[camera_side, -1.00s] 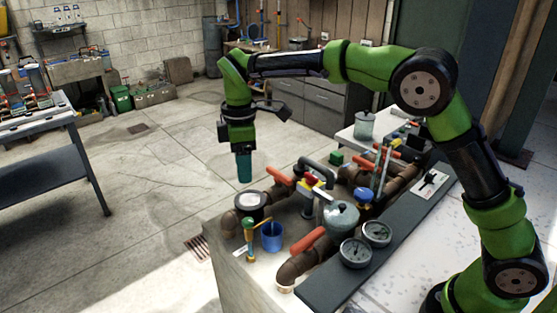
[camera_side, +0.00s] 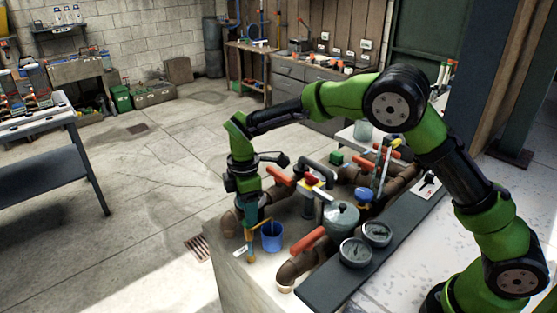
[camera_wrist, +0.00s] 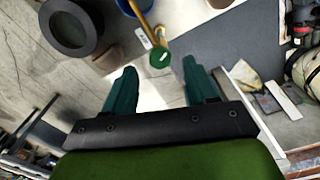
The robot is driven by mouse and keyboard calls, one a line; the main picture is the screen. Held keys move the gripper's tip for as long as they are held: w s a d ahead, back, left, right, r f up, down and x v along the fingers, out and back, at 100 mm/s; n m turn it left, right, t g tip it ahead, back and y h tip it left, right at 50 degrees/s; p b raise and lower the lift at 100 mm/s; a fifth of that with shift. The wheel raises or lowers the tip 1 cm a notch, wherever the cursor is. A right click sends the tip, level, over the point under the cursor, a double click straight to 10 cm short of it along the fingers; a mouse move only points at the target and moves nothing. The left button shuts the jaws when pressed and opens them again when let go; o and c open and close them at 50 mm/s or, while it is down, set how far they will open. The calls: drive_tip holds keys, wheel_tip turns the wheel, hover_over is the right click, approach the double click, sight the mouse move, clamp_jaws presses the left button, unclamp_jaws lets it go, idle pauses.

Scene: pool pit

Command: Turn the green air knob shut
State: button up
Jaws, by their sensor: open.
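The green air knob (camera_wrist: 160,57) shows in the wrist view as a small round green cap with a pale mark, beside a yellow bar. It sits just beyond and between the tips of my gripper (camera_wrist: 158,72), whose two teal fingers are spread and empty. In the side view my gripper (camera_side: 249,216) points down over the knob's brass-coloured stem (camera_side: 250,242) at the bench's front left corner. The knob itself is mostly hidden there. I cannot tell whether the fingers touch it.
A blue cup (camera_side: 272,237) stands close to the right of the stem. Brown pipes with orange handles (camera_side: 308,239), a lidded pot (camera_side: 341,217) and two gauges (camera_side: 355,252) crowd the bench further right. A dark round flange (camera_wrist: 70,28) lies at upper left in the wrist view.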

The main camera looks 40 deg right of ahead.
drive_tip(key=shift+f, duration=1.6)
drive_tip(key=c, duration=1.1)
drive_tip(key=shift+o, duration=0.2)
